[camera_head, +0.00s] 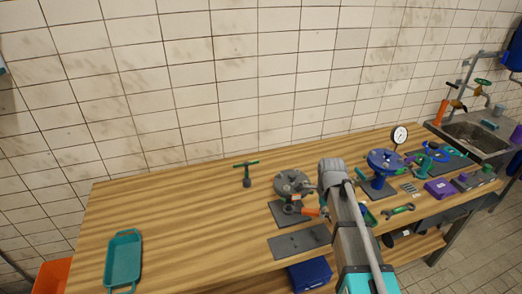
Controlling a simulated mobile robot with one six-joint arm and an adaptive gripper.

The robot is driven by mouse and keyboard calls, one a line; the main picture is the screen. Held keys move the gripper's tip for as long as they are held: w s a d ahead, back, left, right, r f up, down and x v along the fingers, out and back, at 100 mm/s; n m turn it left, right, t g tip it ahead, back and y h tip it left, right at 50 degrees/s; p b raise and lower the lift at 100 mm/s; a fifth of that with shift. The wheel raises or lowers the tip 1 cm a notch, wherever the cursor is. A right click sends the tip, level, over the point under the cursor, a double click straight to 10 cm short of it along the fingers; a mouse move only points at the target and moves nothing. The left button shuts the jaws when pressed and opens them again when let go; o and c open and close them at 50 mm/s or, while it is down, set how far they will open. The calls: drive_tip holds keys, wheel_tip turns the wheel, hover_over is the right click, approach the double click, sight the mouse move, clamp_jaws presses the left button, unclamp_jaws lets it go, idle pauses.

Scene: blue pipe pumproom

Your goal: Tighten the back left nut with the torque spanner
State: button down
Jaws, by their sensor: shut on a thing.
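A grey round flange (288,181) with nuts around its face stands on a dark base plate (280,217) in the middle of the workbench. My gripper (313,190) is at the flange's right side, largely hidden by my own arm. It is shut on what looks like the torque spanner (310,211), whose orange part shows just below the gripper. The spanner's head is too small and covered to make out. I cannot tell whether it sits on a nut, or which one is the back left nut.
A green T-handled tool (247,173) stands left of the flange. A teal tray (124,260) lies at the far left. A grey plate (299,241) and blue box (310,273) are in front. A blue flange (385,160) and gauge (400,134) stand right.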

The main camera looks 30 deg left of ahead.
drive_tip(key=shift+f+b, duration=1.8)
drive_tip(key=shift+f, duration=0.2)
drive_tip(key=shift+s+a, duration=0.15)
drive_tip(key=shift+a, duration=0.05)
